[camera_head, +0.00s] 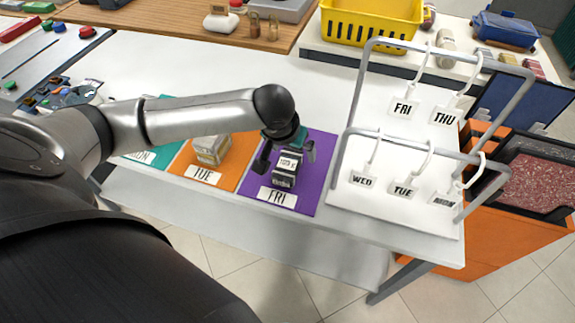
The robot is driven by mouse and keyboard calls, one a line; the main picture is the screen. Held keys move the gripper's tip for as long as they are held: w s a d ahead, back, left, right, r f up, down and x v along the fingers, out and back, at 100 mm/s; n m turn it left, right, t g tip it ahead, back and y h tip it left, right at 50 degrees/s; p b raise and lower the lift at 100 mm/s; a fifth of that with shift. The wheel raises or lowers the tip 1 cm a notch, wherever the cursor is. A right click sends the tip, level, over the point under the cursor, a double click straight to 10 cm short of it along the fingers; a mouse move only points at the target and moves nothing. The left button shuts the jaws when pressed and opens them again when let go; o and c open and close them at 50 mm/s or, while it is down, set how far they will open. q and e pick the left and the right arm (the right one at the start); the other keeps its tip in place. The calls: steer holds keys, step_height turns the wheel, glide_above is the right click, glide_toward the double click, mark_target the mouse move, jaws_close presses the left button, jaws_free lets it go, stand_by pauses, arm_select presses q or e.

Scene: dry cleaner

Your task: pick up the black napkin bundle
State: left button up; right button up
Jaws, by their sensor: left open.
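The black napkin bundle (284,181) has a white label and lies on the purple FRI mat (310,186). My left gripper (284,162) is open over the far end of the bundle, with one finger to its left and one to its right. I cannot tell whether the fingers touch it. The gripper hides part of the bundle's far end. My right gripper is not in the view.
A beige bundle (211,149) sits on the orange TUE mat (186,168), left of the purple one. A teal mat (140,156) lies farther left, partly behind my arm. A grey rack with day tags (402,189) stands to the right. A yellow basket (370,22) is at the back.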

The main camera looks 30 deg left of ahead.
arm_select(q)
steer(key=a+r+n, duration=0.1)
steer(key=a, duration=0.1)
steer(key=b, duration=0.2)
glide_toward(289, 160)
steer(key=shift+y, duration=0.3)
steer(key=x, duration=0.5)
steer(key=shift+w+d+f, duration=0.1)
steer(key=shift+w+d, duration=0.2)
steer(key=shift+w, duration=0.1)
steer(key=shift+s+b+x, duration=0.15)
steer(key=shift+b+x, duration=0.4)
steer(key=shift+x, duration=0.75)
steer(key=shift+s+b+x, duration=0.15)
steer(key=shift+b+x, duration=0.35)
steer(key=shift+x, duration=0.8)
steer(key=shift+a+f, duration=0.1)
steer(key=shift+f, duration=0.05)
steer(key=c, duration=1.3)
